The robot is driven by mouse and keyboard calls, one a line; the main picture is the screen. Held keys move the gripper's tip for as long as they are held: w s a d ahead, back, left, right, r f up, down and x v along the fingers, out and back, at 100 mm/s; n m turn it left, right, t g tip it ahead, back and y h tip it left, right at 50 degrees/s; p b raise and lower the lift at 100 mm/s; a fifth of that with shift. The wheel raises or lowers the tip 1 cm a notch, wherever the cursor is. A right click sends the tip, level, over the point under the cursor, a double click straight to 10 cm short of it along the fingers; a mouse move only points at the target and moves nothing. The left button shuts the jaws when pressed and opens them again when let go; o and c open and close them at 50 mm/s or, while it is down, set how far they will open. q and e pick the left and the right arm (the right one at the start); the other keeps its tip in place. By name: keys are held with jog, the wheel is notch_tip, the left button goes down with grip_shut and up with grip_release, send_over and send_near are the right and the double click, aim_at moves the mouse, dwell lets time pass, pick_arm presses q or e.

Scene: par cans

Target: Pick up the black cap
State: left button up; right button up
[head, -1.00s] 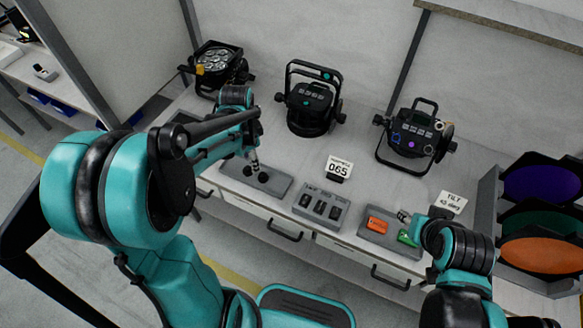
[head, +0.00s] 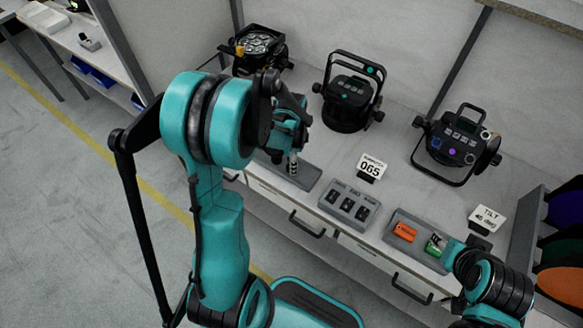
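My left gripper (head: 293,167) points down at the left grey tray (head: 309,179) on the bench, with its fingertips at the tray. The arm and gripper cover much of that tray. I cannot make out the black cap there now, nor whether the fingers are open or closed on something. My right gripper (head: 446,246) is low beside the right grey tray (head: 417,252), close to a green block (head: 434,245). Its fingers are too small and covered to read.
An orange block (head: 405,232) lies in the right tray. A middle tray (head: 349,202) holds several dark pieces. Black lamps (head: 349,92) stand behind, with others at left (head: 258,48) and right (head: 453,143). White signs read 065 (head: 371,167) and TILT (head: 487,217). Coloured discs (head: 561,252) stand at far right.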

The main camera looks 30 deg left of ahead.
pick_arm(q)
jog(key=shift+r, duration=0.15)
jog(key=c, duration=0.9)
jog(key=shift+r+p, duration=0.4)
jog(key=shift+r, duration=0.25)
notch_tip(320, 180, up, 3)
jog(key=shift+f+p, duration=0.1)
jog(key=shift+p, duration=0.55)
jog(key=d+r+p, duration=0.1)
jog(key=d+r, duration=0.1)
jog(key=d, duration=0.1)
jog(key=w+d+r+p, duration=0.1)
jog(key=d+r, duration=0.1)
jog(key=d, duration=0.2)
jog(key=w+d+r+p, duration=0.1)
jog(key=d+r, duration=0.2)
jog(key=d, duration=0.1)
jog(key=shift+d, duration=0.25)
